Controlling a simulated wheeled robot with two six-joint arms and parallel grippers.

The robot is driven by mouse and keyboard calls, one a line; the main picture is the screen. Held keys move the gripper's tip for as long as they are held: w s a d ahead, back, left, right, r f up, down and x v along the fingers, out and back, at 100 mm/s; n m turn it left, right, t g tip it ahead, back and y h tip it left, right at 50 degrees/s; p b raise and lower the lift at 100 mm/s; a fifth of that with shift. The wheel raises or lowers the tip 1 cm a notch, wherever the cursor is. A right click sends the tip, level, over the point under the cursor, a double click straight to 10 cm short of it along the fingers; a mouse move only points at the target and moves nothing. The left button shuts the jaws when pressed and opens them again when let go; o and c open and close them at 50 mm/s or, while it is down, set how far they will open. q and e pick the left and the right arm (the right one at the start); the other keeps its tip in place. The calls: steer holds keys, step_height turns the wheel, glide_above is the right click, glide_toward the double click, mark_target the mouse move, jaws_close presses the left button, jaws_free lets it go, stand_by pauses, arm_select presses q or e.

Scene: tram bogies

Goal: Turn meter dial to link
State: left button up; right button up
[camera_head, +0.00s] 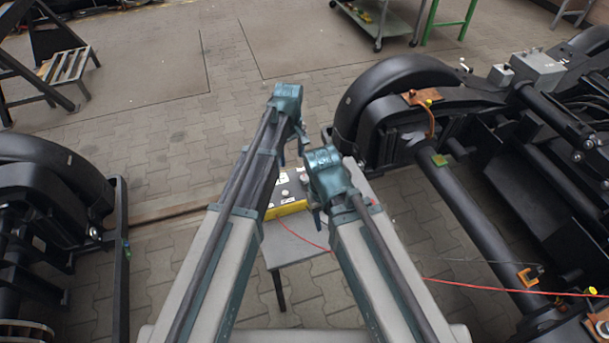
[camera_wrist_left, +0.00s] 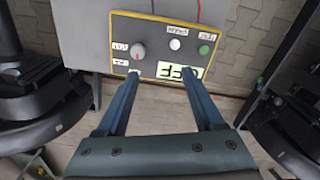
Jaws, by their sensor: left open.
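The meter is a box with a grey face and yellow edges (camera_head: 290,209) on a small grey table, partly hidden by my arms. In the left wrist view the meter face (camera_wrist_left: 155,35) carries a round grey dial (camera_wrist_left: 137,51) with a red mark beside it, several white labels, and a lit display (camera_wrist_left: 181,71) with dark digits. My left gripper (camera_head: 292,154) is open and empty; its fingertips (camera_wrist_left: 155,77) are spread at the meter's near edge in the wrist view, apart from the dial. My right gripper (camera_head: 320,215) is beside the meter, its fingers mostly hidden.
A white button (camera_wrist_left: 175,44) and a green button (camera_wrist_left: 204,50) are on the meter face. A red cable (camera_head: 450,286) runs right from the table (camera_head: 292,248). Black bogies stand left (camera_head: 50,190) and right (camera_head: 400,95). Paved floor lies between them.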

mark_target(305, 177)
arm_select(q)
steer(key=w+d+n, duration=0.1)
steer(key=w+d, duration=0.2)
steer(key=d, duration=0.1)
step_height(305, 177, down, 14)
steer(key=b, duration=1.4)
steer(key=shift+w, duration=0.15)
steer(key=shift+r, duration=0.1)
steer(key=shift+c, duration=0.2)
jaws_close()
